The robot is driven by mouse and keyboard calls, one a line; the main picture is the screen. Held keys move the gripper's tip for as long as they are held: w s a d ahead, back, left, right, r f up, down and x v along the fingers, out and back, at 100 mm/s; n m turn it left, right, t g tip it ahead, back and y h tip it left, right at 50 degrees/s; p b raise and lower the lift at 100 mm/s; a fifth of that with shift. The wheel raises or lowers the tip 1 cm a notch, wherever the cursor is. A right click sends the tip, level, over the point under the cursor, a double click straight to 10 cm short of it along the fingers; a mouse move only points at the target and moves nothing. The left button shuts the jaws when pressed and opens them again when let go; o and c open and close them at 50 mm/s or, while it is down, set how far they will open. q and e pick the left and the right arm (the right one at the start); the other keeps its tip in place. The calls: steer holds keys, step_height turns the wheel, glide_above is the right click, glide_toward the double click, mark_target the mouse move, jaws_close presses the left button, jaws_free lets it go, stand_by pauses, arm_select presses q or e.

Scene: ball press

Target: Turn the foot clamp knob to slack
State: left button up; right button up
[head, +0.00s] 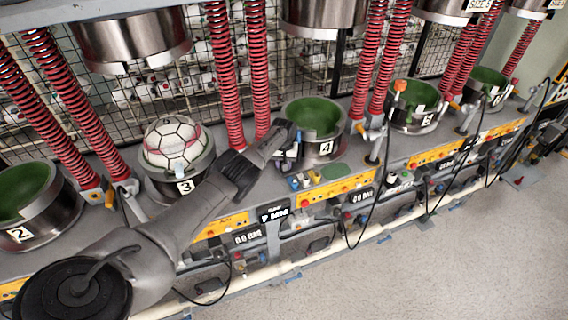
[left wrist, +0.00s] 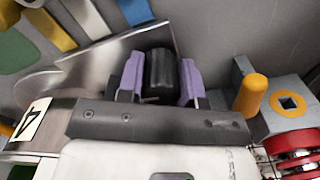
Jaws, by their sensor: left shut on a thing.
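My left gripper (head: 288,145) is at the left side of the station marked 4, close to its metal cup (head: 316,128) with the green lining. In the left wrist view its two purple finger pads (left wrist: 160,82) are shut on a dark ribbed knob (left wrist: 161,72), one pad on each side. In the head view my arm and hand hide the knob. Its turn position cannot be told. My right gripper is not in view.
In the left wrist view, an orange-yellow peg (left wrist: 252,95) and a red spring (left wrist: 298,150) stand right of the fingers. A white label 4 (left wrist: 31,118) is at the left. Station 3 holds a ball (head: 173,143). A yellow control panel (head: 336,188) runs along the front.

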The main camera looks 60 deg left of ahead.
arm_select(q)
steer(key=shift+r+n, duration=0.1)
steer(key=shift+n, duration=0.4)
steer(key=o, duration=0.9)
steer(key=shift+r+p, duration=0.45)
steer(key=shift+p, duration=0.05)
step_height(320, 180, up, 6)
steer(key=p, duration=0.4)
steer(key=shift+f, duration=0.15)
steer(key=shift+r+p, duration=0.95)
steer(key=shift+r, duration=2.6)
